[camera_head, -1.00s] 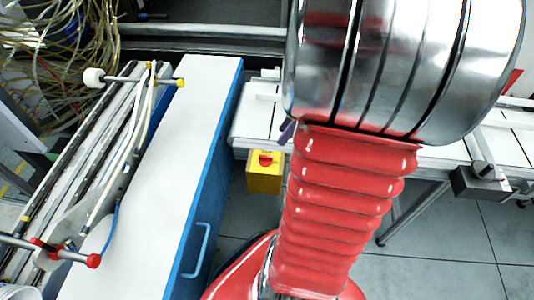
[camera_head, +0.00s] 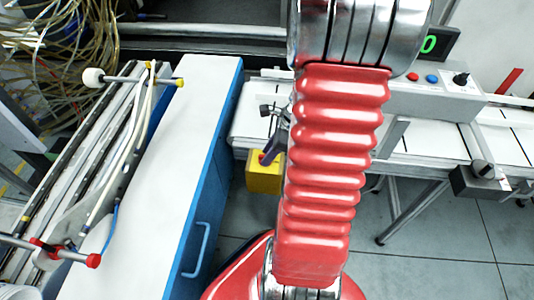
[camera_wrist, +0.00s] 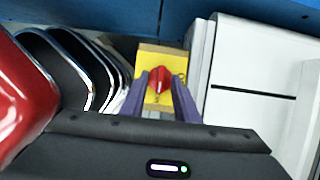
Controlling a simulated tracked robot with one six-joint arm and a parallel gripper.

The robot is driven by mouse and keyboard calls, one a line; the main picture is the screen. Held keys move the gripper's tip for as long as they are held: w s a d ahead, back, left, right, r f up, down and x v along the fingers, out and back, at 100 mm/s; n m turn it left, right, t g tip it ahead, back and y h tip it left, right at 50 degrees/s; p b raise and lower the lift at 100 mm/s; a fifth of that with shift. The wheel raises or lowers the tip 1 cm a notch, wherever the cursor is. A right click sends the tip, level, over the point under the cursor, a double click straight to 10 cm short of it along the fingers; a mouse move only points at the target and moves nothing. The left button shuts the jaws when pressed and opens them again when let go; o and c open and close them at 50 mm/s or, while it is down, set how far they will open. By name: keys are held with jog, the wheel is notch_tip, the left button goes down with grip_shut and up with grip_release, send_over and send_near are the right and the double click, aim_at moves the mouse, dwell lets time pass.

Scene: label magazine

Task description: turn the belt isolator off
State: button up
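The belt isolator is a yellow box (camera_head: 262,181) with a red knob, low beside the end of the white conveyor. In the wrist view the yellow box (camera_wrist: 172,59) is straight ahead, and its red knob (camera_wrist: 158,80) points roughly up and down in the picture. My gripper (camera_wrist: 159,88) is open, with one purple finger to each side of the knob in that view. I cannot tell whether the fingers reach the knob or touch it.
A white conveyor (camera_head: 250,126) runs right of the box, with a grey control panel (camera_head: 430,98) holding buttons and a dial. A long blue-sided bench (camera_head: 212,175) with a white top stands close on the left. Bare floor (camera_head: 430,245) lies at the lower right.

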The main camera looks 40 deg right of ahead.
grip_shut()
dwell(0.3)
jog(key=shift+a, duration=0.3)
jog(key=shift+d, duration=0.15)
